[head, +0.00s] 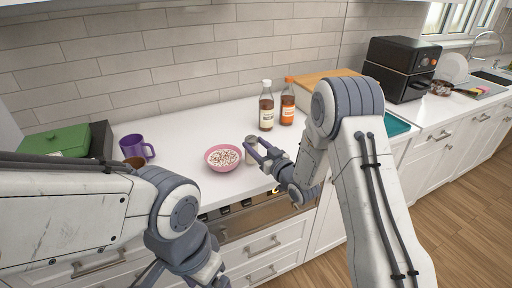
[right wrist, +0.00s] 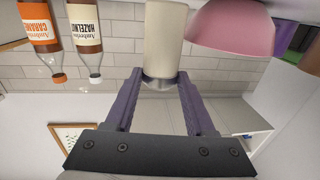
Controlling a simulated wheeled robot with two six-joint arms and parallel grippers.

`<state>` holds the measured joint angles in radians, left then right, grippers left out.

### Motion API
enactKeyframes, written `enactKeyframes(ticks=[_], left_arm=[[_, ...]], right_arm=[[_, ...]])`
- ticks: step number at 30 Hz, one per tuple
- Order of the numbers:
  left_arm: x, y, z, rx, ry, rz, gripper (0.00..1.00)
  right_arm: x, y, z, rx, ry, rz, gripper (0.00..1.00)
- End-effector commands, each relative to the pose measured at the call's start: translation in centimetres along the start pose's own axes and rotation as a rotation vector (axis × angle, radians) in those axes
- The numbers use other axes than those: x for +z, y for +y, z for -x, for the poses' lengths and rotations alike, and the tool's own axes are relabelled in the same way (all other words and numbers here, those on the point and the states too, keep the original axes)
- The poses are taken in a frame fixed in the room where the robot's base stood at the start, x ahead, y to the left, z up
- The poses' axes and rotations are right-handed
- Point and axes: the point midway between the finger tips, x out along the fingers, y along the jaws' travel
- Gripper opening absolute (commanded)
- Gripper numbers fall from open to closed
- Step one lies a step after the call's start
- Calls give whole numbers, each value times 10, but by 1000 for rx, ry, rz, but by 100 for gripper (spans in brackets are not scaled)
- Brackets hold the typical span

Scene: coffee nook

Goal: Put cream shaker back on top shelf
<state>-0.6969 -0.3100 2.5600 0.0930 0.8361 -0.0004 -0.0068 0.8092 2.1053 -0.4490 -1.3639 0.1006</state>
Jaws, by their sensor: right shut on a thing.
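The cream shaker (head: 251,146) is a pale cylinder just right of the pink bowl in the head view. In the right wrist view the shaker (right wrist: 165,40) stands between my fingers, with a shiny metallic band at the end nearest the gripper. My right gripper (head: 259,151) is shut on it; its purple-grey fingers also show in the right wrist view (right wrist: 158,88). The head view does not clearly show whether the shaker touches the counter. My left arm comes in at the lower left, but its fingers are out of view. No top shelf can be clearly made out.
The pink bowl (head: 223,158) is close beside the shaker. Hazelnut (head: 266,108) and caramel (head: 287,102) bottles stand behind. A purple mug (head: 136,149) and green box (head: 55,141) are left. The white counter (head: 195,126) is clear behind the bowl.

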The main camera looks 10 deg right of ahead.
Motion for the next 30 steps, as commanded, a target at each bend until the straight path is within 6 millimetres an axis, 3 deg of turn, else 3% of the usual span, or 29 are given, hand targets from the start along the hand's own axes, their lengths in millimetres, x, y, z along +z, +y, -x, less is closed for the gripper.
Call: enactKeyframes(ticks=[3,15,16,18,30], left_arm=[[0,0,3,0,0,0,91],[0,0,-3,0,0,0,91],[0,0,-3,0,0,0,91],[0,0,-2,0,0,0,91],[0,0,4,0,0,0,91]], right_arm=[[10,0,0,1,1,1,0],[16,1,0,1,3,1,0],[16,0,0,1,1,1,58],[15,0,0,1,1,1,85],[10,0,0,1,1,1,85]])
